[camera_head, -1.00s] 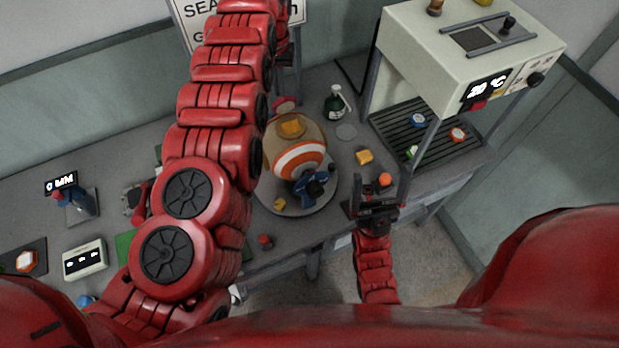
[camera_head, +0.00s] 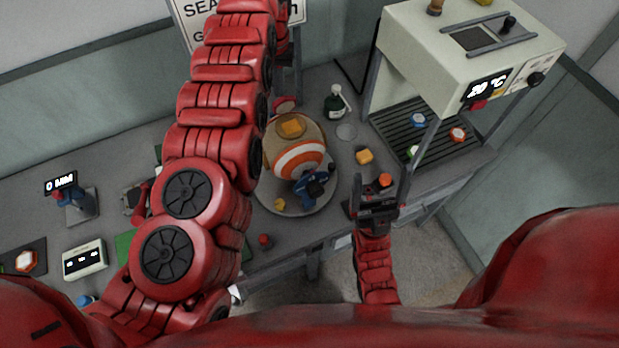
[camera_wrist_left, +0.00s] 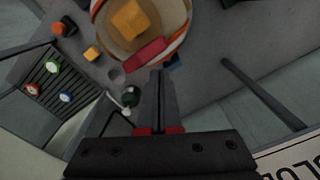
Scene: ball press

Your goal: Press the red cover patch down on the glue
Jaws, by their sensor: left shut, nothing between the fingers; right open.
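The ball (camera_head: 309,137), tan with an orange and white band, sits on a round grey plate (camera_head: 271,197) and carries an orange-yellow block on top. A red patch (camera_head: 284,104) shows at its far side; the left wrist view shows the red patch (camera_wrist_left: 147,50) against the ball's edge. I cannot see any glue. My left gripper (camera_wrist_left: 159,73) is shut and empty, its tips close to the red patch; I cannot tell whether they touch. In the head view the left arm hides much of that side. My right gripper (camera_head: 381,165) is open and empty near the table's front edge.
A dark green bottle (camera_head: 336,104), a yellow block (camera_head: 364,157) and an orange piece (camera_head: 385,180) stand right of the ball. A cream machine (camera_head: 470,60) with a slatted tray (camera_head: 388,124) stands at the right. A sign is behind the left arm.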

